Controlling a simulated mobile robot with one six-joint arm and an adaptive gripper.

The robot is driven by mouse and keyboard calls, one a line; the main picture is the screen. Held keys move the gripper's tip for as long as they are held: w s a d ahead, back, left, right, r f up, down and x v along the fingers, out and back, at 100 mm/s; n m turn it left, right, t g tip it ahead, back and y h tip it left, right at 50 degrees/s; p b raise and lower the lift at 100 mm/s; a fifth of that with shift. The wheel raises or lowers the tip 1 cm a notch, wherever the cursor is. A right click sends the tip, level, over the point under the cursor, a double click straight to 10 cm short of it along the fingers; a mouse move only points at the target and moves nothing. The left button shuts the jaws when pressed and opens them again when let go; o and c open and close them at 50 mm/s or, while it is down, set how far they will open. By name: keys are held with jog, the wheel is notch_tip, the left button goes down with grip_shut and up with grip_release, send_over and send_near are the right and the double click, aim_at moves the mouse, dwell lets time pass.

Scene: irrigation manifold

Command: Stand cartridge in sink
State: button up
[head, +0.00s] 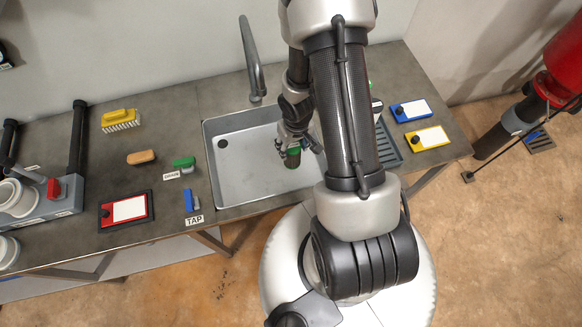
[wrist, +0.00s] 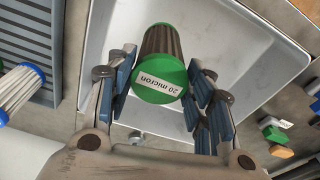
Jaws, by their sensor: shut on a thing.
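My gripper (head: 290,143) is shut on a cartridge (wrist: 167,55), which has green end caps, dark pleats and a "20 micron" label on the cap facing the wrist camera. In the wrist view my gripper (wrist: 160,95) has a finger on either side of it. In the head view the green end of the cartridge (head: 292,157) shows below the fingers. The grey sink (head: 235,185) lies beneath, and the cartridge is over its right part. The sink's inside also shows in the wrist view (wrist: 230,60). I cannot tell whether the cartridge touches the sink floor.
A blue-capped cartridge (wrist: 20,92) is at the left of the wrist view, by a ribbed drainboard (head: 387,145). A faucet (head: 251,60) stands behind the sink. Left of the sink are a green drain handle (head: 184,162), a blue tap handle (head: 188,201) and a yellow brush (head: 120,119).

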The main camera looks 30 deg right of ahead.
aim_at(292, 163)
notch_tip(292, 163, down, 12)
jog(key=b, duration=0.9)
jog(key=o, duration=1.5)
jog(key=shift+f, duration=0.1)
